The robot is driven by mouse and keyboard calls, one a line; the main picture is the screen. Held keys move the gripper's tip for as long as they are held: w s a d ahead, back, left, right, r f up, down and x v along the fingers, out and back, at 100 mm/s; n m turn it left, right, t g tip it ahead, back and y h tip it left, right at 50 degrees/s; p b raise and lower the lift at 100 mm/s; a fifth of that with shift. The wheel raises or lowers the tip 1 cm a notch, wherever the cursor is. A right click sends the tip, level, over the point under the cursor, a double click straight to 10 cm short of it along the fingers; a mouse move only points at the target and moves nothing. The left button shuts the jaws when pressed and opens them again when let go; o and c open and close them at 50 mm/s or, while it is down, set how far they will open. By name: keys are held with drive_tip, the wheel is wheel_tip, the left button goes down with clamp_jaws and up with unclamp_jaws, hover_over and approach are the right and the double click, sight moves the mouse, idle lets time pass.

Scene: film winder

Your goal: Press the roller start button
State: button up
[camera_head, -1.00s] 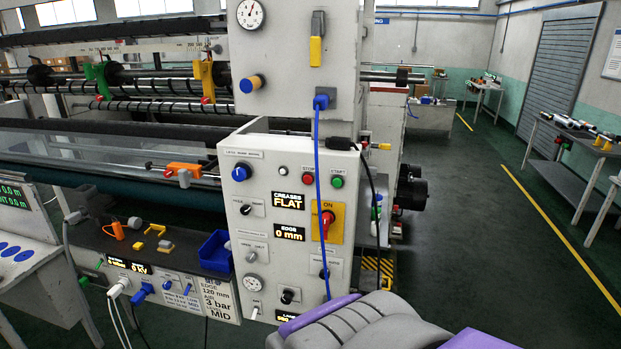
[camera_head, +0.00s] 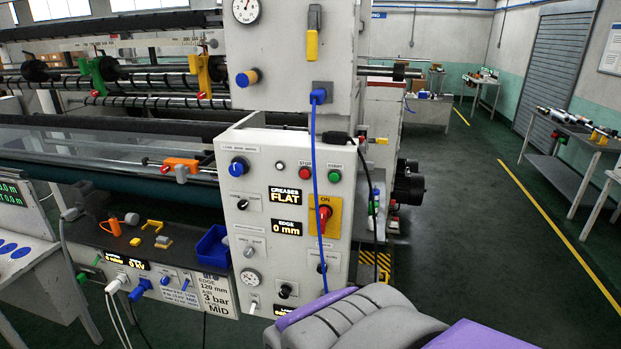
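The white control panel (camera_head: 262,200) stands upright at the centre of the head view. The green round button under a START label (camera_head: 334,176) is at its upper right. A red button under a STOP label (camera_head: 304,173) is just left of it, and a small white lamp (camera_head: 280,166) is further left. A blue cable (camera_head: 316,230) hangs down between the red and green buttons. My arm, grey and purple, shows at the bottom centre, below the panel's buttons. My gripper's fingers cannot be made out, so its opening is hidden.
A red switch on a yellow plate (camera_head: 325,214) sits below the buttons. A black cable (camera_head: 372,180) hangs at the panel's right edge. A blue bin (camera_head: 213,246) stands left of the panel. Green floor (camera_head: 460,230) is open to the right, with a side table (camera_head: 560,170) beyond.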

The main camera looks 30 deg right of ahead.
clamp_jaws()
idle(0.3)
idle(1.2)
